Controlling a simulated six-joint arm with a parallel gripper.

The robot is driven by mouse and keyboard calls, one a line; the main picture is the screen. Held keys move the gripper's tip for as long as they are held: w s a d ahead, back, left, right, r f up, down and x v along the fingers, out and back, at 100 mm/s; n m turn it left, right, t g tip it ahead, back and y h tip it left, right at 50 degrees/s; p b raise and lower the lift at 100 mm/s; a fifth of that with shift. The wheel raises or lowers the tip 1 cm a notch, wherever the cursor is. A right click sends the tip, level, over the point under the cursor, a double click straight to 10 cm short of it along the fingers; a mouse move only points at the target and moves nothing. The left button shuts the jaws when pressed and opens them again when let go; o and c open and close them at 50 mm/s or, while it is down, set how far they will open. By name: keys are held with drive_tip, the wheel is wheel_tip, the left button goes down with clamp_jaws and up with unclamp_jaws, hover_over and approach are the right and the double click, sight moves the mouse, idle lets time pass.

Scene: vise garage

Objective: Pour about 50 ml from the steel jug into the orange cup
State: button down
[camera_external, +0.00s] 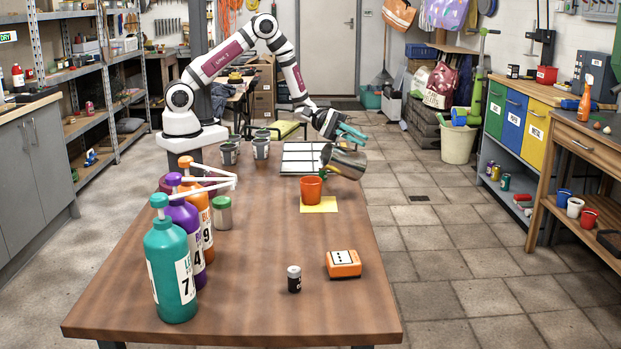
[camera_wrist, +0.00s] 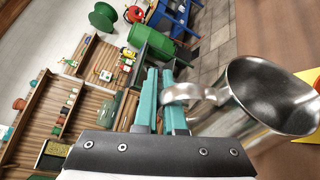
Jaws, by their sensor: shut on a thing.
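The steel jug (camera_external: 346,162) is held in the air at the table's right edge, tilted with its mouth toward the lower left. My gripper (camera_external: 346,134) is shut on the jug's handle. In the wrist view the teal fingers (camera_wrist: 162,100) close around the handle, and the jug (camera_wrist: 262,98) shows its open mouth, with no liquid clearly visible inside. The orange cup (camera_external: 312,189) stands upright on a yellow square (camera_external: 318,205), just left of and below the jug. No stream shows between jug and cup. The cup's contents cannot be made out.
Teal, purple and orange pump bottles (camera_external: 172,262) stand at the table's left, beside a green-lidded can (camera_external: 222,213). A small dark can (camera_external: 294,279) and an orange device (camera_external: 343,264) are near the front. Several grey cups (camera_external: 261,148) stand at the back. The middle front tabletop is clear.

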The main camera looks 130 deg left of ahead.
sight(366, 161)
drive_tip(key=shift+s+d+r+m+t+p, duration=0.25)
drive_tip(key=shift+d+r+m+t+p, duration=0.1)
drive_tip(key=shift+d+r+m, duration=0.2)
idle(0.4)
drive_tip(key=shift+s+d+r+m+t+p, duration=0.15)
drive_tip(key=shift+s+d+r+m+p, duration=0.15)
drive_tip(key=shift+d, duration=0.2)
drive_tip(key=shift+s+d+r+m+t+p, duration=0.1)
drive_tip(key=shift+s+d+r+m+p, duration=0.1)
drive_tip(key=shift+d+m, duration=0.2)
idle(1.2)
drive_tip(key=shift+s+d+r+m, duration=0.15)
drive_tip(key=shift+d+r+m, duration=0.25)
drive_tip(key=shift+m, duration=0.15)
idle(1.4)
drive_tip(key=a+f+n, duration=0.1)
drive_tip(key=w+a+n, duration=0.1)
drive_tip(key=a, duration=0.1)
drive_tip(key=w+a+f+n+g, duration=0.1)
drive_tip(key=shift+a+f, duration=0.15)
drive_tip(key=shift+f, duration=0.2)
drive_tip(key=shift+w+a+f+n+g, duration=0.15)
drive_tip(key=shift+a+f+n+g, duration=0.1)
drive_tip(key=shift+f+n, duration=0.2)
drive_tip(key=shift+w+a+f+n+g, duration=0.15)
drive_tip(key=shift+a+f+n, duration=0.1)
drive_tip(key=shift+f+n, duration=0.2)
idle(0.6)
